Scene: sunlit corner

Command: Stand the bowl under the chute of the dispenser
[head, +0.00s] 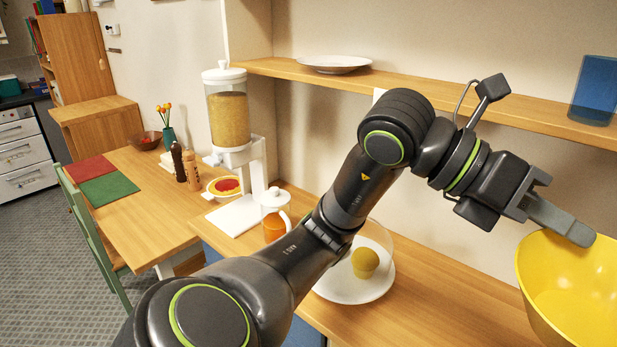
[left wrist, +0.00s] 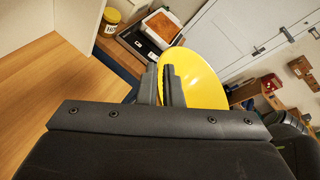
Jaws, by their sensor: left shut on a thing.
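A large yellow bowl (head: 572,290) is at the right edge of the head view, partly cut off. My left gripper (head: 575,232) is shut on its rim. The left wrist view also shows the yellow bowl (left wrist: 203,80) between and beyond the fingers of my left gripper (left wrist: 161,86). The dispenser (head: 229,110), a clear canister of golden grain with a white lid and white stand, is left of centre, well away from the bowl. Its white base (head: 236,216) reaches forward on the wooden top. My right gripper is not in view.
A white plate (head: 352,290) with a muffin (head: 364,262) under a clear cover and a lidded jar (head: 273,222) lie between dispenser and bowl. A small bowl with red contents (head: 226,187) stands by the dispenser. A shelf (head: 430,93) runs above.

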